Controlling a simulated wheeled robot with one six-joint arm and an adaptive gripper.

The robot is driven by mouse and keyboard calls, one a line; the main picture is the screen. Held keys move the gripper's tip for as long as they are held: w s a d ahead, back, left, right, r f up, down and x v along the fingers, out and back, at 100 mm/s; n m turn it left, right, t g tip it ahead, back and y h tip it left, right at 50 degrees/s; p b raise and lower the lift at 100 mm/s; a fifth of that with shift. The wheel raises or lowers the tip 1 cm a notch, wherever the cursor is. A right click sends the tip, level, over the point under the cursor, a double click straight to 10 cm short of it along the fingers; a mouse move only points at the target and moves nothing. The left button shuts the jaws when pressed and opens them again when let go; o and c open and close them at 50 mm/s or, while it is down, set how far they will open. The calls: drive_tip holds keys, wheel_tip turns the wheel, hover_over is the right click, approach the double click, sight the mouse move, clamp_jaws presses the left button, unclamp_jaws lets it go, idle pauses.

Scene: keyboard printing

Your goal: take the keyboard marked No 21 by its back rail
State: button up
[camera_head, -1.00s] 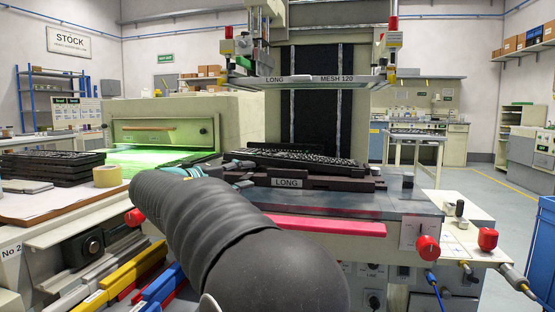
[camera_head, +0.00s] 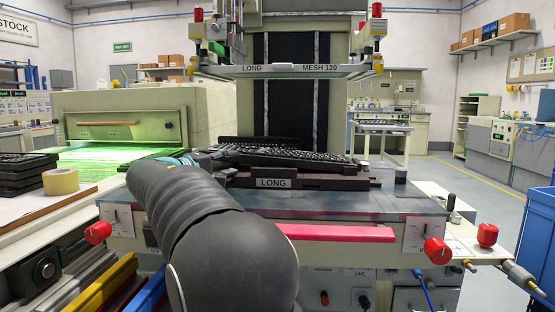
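A dark keyboard (camera_head: 285,157) lies on the dark fixture labelled LONG (camera_head: 273,183) on the printing machine's table. A dark bar (camera_head: 262,142) shows along its back edge. I can read no number on the keyboard. My gripper (camera_head: 205,160) is at the keyboard's left end, mostly hidden behind my own thick dark arm. Only bits of teal and dark parts show. I cannot tell whether its fingers touch the keyboard or how far they are apart.
A screen frame marked LONG and MESH 120 (camera_head: 290,70) hangs above the fixture. More dark keyboards (camera_head: 22,172) are stacked at the left by a tape roll (camera_head: 61,181). A green-lit conveyor (camera_head: 120,158) lies behind. Red knobs (camera_head: 437,250) and a pink bar (camera_head: 335,233) edge the machine's front.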

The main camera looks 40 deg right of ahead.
sight(243, 159)
drive_tip(key=shift+w+d+p, duration=0.1)
drive_tip(key=shift+w+d, duration=0.1)
drive_tip(key=shift+d, duration=0.7)
drive_tip(key=shift+w+d+p, duration=0.1)
drive_tip(key=shift+w+d, duration=0.1)
drive_tip(key=shift+d, duration=0.65)
drive_tip(key=shift+w+d+p, duration=0.1)
drive_tip(key=shift+w+d, duration=0.1)
drive_tip(key=shift+d, duration=0.7)
clamp_jaws()
